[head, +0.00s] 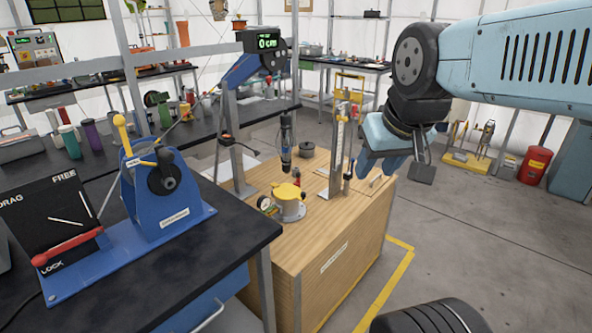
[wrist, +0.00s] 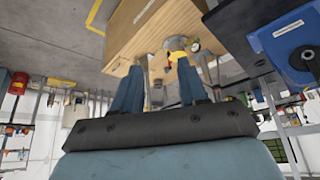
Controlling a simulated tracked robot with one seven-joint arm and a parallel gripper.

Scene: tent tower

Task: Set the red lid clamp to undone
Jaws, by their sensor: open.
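A pale pot with a yellow lid (head: 288,192) stands on the wooden cabinet top in the head view, with a small round gauge (head: 264,202) at its left side.
The wooden cabinet (head: 325,255) also bears an upright post with a scale (head: 339,150) and a dark round pot (head: 307,149). A probe (head: 286,145) hangs above the lidded pot. A blue winch (head: 165,190) and a red lever (head: 67,247) on a black FREE/LOCK panel stand left.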

